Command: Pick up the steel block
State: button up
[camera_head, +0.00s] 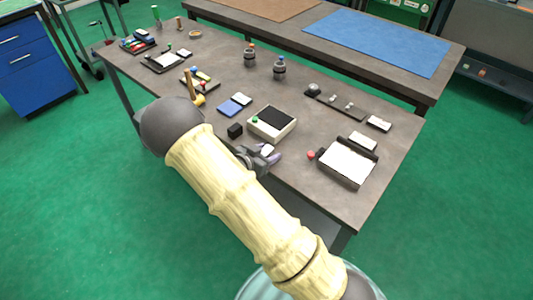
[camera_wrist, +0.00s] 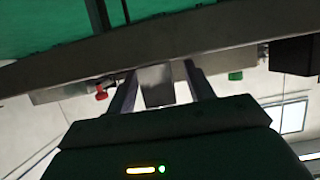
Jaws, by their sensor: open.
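The steel block (camera_wrist: 157,85) is a plain grey block in the wrist view. It shows between the two fingers of my gripper (camera_wrist: 160,72), which is open. My arm hides part of the table there.
On the table (camera_head: 215,60), a white box with a dark top (camera_head: 271,123) and a black cube (camera_head: 234,131) stand close to my gripper. A white-topped tray (camera_head: 346,164) with a red knob (camera_head: 311,155) is at right.

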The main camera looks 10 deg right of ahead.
aim_at(267, 149)
dwell(0.3)
grip_shut()
jog(key=shift+r, duration=0.2)
notch_tip(267, 149, up, 10)
jog(key=shift+f+p, duration=0.1)
jog(key=shift+p, duration=0.4)
dwell(0.5)
